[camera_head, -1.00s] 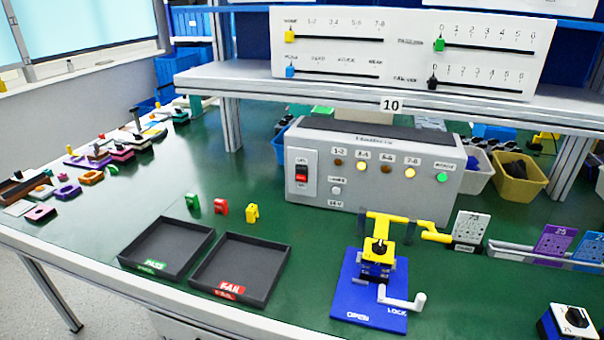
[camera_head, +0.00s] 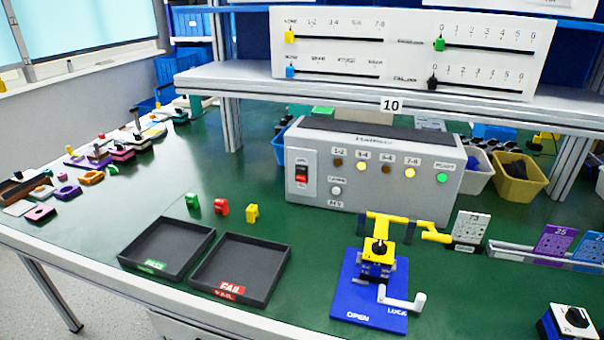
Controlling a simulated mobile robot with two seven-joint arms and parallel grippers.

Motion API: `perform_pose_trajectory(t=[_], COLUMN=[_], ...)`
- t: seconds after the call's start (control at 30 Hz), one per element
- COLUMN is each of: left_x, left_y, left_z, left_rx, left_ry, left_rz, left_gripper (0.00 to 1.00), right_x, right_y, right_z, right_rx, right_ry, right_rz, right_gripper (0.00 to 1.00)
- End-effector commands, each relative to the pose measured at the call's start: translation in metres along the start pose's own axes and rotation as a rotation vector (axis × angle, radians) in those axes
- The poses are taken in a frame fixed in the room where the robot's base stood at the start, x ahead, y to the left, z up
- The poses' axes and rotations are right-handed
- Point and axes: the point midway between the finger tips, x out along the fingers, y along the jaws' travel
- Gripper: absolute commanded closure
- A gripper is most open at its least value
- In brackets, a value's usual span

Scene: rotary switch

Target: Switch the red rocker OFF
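The red rocker (camera_head: 301,174) sits in a black frame on a white plate at the left of the grey control box's front face (camera_head: 385,205). On the same box, two yellow lamps and one green lamp are lit, and two lamps are dark brown. Neither of my grippers shows in the view.
A blue fixture (camera_head: 368,295) with a yellow clamp and white handle stands in front of the box. Two black trays, pass (camera_head: 168,245) and fail (camera_head: 240,268), lie to the left. A shelf (camera_head: 350,95) overhangs the box.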

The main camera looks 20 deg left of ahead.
Motion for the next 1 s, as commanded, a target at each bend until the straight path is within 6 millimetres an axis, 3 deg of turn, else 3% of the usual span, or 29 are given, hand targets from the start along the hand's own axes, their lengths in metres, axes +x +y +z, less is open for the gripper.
perform_pose_trajectory(t=[0.43,0.83,1.0], left_x=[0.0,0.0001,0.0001], left_y=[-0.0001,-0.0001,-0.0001], left_z=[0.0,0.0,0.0], left_rx=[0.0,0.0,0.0], left_ry=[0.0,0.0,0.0], left_rz=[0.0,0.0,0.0], left_gripper=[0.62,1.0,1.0], right_x=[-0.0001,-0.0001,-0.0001], right_y=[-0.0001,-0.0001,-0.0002], right_z=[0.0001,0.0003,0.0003], right_rx=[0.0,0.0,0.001], right_ry=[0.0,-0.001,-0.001], right_rz=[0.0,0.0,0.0], right_gripper=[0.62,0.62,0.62])
